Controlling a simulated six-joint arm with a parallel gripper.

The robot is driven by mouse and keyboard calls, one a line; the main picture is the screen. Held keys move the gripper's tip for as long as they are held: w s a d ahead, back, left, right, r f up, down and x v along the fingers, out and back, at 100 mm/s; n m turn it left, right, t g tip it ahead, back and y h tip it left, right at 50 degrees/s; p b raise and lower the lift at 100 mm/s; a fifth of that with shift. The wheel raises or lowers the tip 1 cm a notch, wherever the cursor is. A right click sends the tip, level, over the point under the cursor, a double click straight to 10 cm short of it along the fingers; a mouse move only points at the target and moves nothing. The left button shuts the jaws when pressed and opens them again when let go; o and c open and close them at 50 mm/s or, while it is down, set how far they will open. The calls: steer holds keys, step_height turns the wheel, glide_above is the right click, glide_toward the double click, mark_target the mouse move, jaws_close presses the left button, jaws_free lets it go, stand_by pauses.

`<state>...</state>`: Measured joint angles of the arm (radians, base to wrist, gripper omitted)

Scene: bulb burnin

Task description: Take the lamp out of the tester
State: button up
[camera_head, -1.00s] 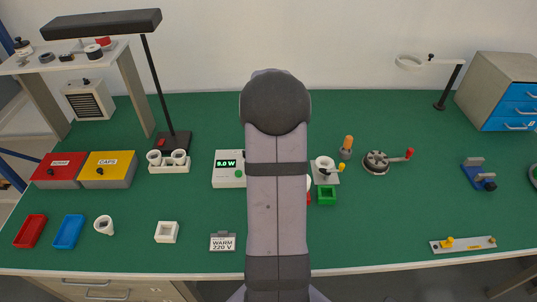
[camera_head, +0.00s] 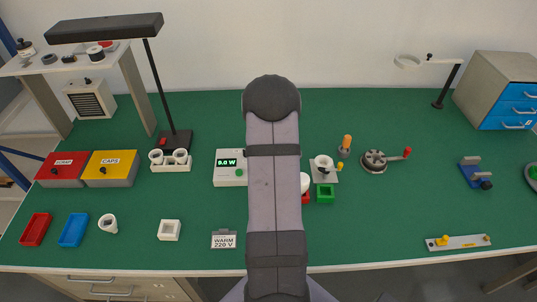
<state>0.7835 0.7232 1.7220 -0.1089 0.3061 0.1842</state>
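The tester (camera_head: 229,167) is a white box with a green display reading 9.0 W and a green button, left of my arm in the head view. Its right part is hidden behind my arm, so I cannot see a lamp in it. A white rounded thing (camera_head: 305,182) with red below it shows just right of my arm; I cannot tell whether it is a lamp. My gripper is hidden behind my own arm, so its fingers cannot be seen.
A white block with several round sockets (camera_head: 171,161) and a black desk lamp (camera_head: 176,141) stand left of the tester.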

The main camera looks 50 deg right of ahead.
steer(key=shift+w+d+f, duration=0.1)
steer(key=shift+d+f, duration=0.1)
steer(key=shift+f, duration=0.35)
steer(key=c, duration=1.2)
step_height(320, 180, up, 10)
steer(key=shift+r+b, duration=0.1)
steer(key=shift+b, duration=1.1)
steer(key=shift+r+p, duration=1.85)
steer(key=shift+r, duration=0.35)
